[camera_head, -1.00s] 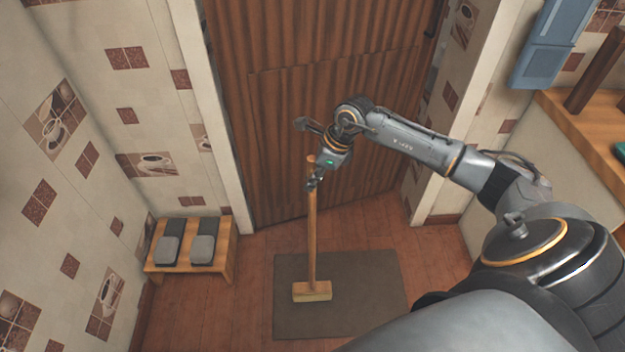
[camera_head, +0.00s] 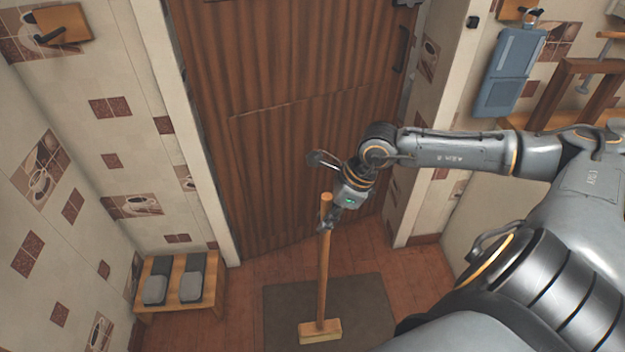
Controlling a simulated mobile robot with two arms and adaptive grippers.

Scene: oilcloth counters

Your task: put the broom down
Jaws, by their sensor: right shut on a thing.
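The broom (camera_head: 323,275) has a long wooden handle and a pale block head (camera_head: 320,331). It stands nearly upright, head down, over the dark mat in front of the door. My right gripper (camera_head: 327,224) is shut on the broom's handle near its top end, and a short piece of handle sticks up above the fingers. I cannot tell for certain whether the head touches the mat. My left gripper is not in the head view.
A low wooden bench (camera_head: 207,292) with a pair of grey slippers (camera_head: 191,287) stands at the left wall. A blue panel (camera_head: 508,75) and wooden furniture (camera_head: 565,85) are at the upper right.

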